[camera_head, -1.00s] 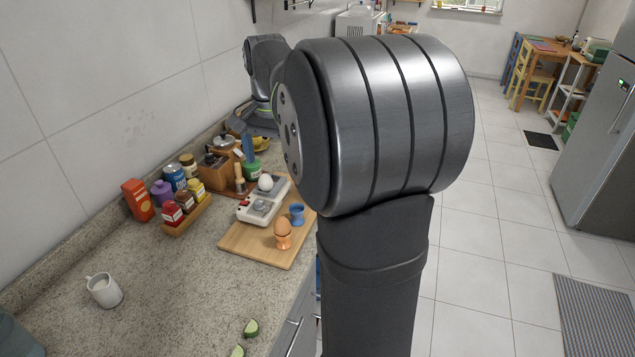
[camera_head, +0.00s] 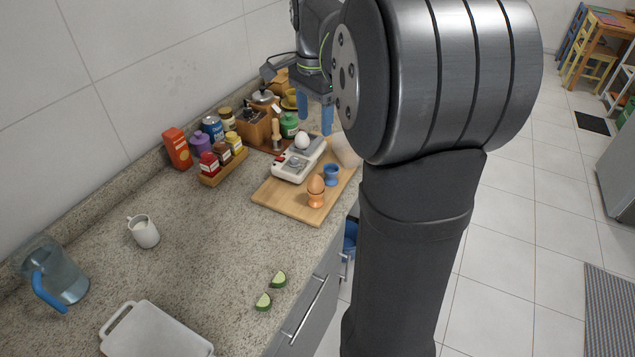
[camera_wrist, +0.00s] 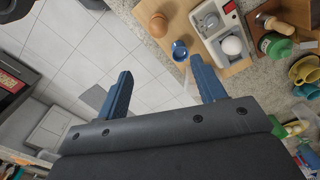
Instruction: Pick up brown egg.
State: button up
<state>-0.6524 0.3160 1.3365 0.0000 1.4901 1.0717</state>
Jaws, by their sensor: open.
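The brown egg (camera_head: 316,184) sits upright in an orange egg cup (camera_head: 315,200) on the wooden cutting board (camera_head: 275,196). It also shows at the top of the wrist view (camera_wrist: 157,23). A blue egg cup (camera_head: 331,174) stands just behind it on the board. A white egg (camera_head: 302,140) rests on a grey-and-white device (camera_head: 290,167); the egg also shows in the wrist view (camera_wrist: 231,45). My gripper (camera_head: 316,130) is above the far end of the board, apart from the brown egg. Its two blue fingers (camera_wrist: 162,82) are spread, with nothing between them.
A tray of jars (camera_head: 222,167) and an orange box (camera_head: 177,148) stand along the wall. A white mug (camera_head: 143,231), cucumber pieces (camera_head: 278,279), a blue-handled jug (camera_head: 58,272) and a white tray (camera_head: 155,332) are nearer. The counter between them is clear.

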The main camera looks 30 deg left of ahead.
jog(key=m, duration=0.8)
send_near(316, 176)
jog(key=f, duration=0.6)
jog(key=shift+w+a, duration=0.1)
jog(key=shift+a, duration=0.2)
jog(key=shift+d+f, duration=0.15)
jog(key=shift+f, duration=1.25)
jog(key=shift+d+f, duration=0.1)
jog(key=shift+f, duration=1.25)
jog(key=c, duration=1.1)
